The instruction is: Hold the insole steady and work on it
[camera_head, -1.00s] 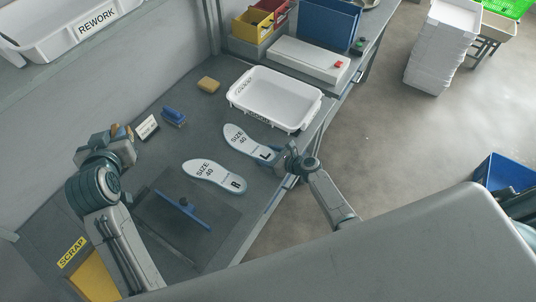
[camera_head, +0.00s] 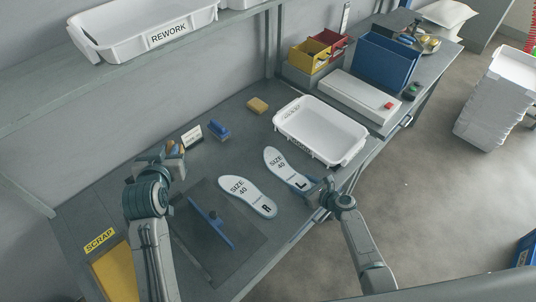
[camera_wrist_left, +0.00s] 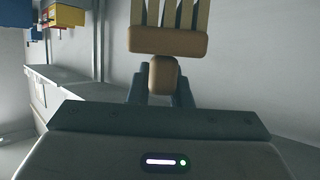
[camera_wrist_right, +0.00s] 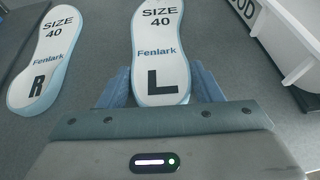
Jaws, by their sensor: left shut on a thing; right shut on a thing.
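The left insole (camera_head: 287,168), white-topped with a pale blue edge and marked "SIZE 40" and "L", lies on the bench. My right gripper (camera_head: 316,193) is shut on its heel end; the right wrist view shows the fingers (camera_wrist_right: 160,88) on both sides of the insole (camera_wrist_right: 158,50). The right insole (camera_head: 246,195), marked "R", lies beside it, apart, and also shows in the right wrist view (camera_wrist_right: 44,58). My left gripper (camera_head: 170,160) is shut on a brush-like tool (camera_wrist_left: 168,40) with a brown wooden body and several pale prongs, held at the back left of the bench.
A blue bar (camera_head: 212,222) lies on a dark mat (camera_head: 190,240). A blue brush (camera_head: 219,132), a yellow sponge (camera_head: 257,105) and a small sign (camera_head: 191,136) stand behind. A white bin (camera_head: 345,158) is right of the insoles. A yellow scrap opening (camera_head: 115,272) is front left.

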